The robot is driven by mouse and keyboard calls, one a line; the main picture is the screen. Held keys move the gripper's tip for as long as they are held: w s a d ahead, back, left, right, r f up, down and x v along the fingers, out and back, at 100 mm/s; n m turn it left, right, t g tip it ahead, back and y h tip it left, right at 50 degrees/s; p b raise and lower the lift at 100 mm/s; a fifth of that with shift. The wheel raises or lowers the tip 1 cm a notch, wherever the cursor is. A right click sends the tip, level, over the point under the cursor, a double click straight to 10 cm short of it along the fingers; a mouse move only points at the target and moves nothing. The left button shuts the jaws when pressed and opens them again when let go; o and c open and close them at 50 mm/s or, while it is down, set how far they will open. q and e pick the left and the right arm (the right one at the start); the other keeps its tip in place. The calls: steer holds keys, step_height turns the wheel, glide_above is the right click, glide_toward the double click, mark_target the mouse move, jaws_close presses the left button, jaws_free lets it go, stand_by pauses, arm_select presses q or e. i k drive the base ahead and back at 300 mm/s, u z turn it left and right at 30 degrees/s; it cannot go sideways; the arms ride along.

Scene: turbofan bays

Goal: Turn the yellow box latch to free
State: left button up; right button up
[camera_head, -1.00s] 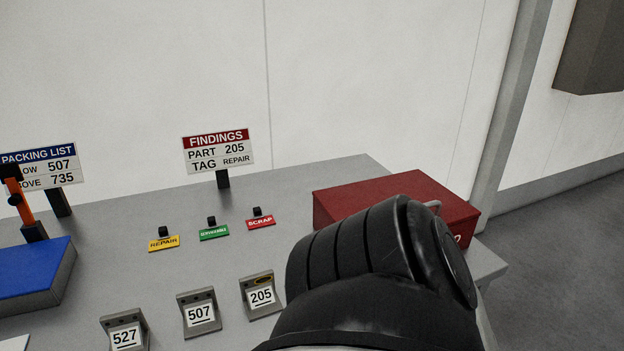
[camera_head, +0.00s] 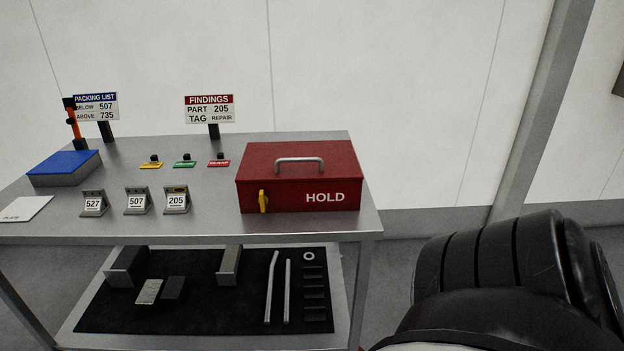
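The red box (camera_head: 335,162) marked HOLD sits at the right end of the grey bench top. It has a silver handle on its lid, and the lid is down. The yellow latch (camera_head: 263,201) is on the left part of the box's front face and stands upright. A black, rounded link of my arm fills the lower right of the view, apart from the box and the bench. No gripper fingers are in view.
The bench (camera_head: 215,226) also holds part stands numbered 527, 507 and 205 (camera_head: 176,200), three coloured tags (camera_head: 184,163), two signs and a blue box (camera_head: 66,168). A lower shelf carries a black mat (camera_head: 205,318) with metal parts. Floor shows right of the bench.

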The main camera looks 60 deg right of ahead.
mark_target(263, 200)
steer(key=z, duration=1.85)
